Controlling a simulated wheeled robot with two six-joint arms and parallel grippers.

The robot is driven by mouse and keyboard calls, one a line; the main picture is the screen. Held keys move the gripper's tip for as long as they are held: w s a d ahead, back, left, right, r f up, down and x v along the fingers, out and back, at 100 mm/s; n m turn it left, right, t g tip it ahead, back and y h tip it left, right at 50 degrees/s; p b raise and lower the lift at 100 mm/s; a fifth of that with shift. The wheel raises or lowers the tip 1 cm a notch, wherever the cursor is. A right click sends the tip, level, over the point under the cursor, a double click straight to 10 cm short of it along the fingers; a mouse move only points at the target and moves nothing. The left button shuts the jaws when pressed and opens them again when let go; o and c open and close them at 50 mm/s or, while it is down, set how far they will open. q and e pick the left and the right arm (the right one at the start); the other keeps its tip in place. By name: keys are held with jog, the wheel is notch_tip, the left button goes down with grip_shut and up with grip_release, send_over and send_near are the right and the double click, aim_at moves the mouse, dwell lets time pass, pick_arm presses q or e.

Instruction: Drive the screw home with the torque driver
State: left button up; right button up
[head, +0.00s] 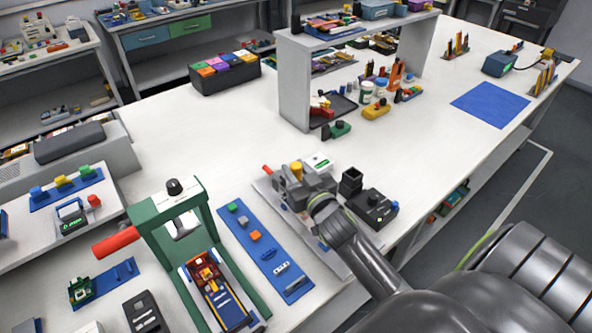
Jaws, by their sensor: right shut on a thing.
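My right gripper (300,183) reaches in from the lower right and is over a light grey plate (335,263) on the white bench. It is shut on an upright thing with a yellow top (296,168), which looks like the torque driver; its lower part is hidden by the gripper. A red-orange tip (267,168) shows just left of the gripper. The screw cannot be made out, and whether the driver touches it is hidden. My left gripper is not in view.
A green press (142,222) with a red handle stands at the left. A blue strip (262,258) with small blocks lies between press and plate. A black cup (351,183) and a black box (372,208) stand close right of the gripper.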

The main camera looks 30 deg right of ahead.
jog(key=shift+r+p, duration=3.25)
jog(key=shift+r, duration=0.3)
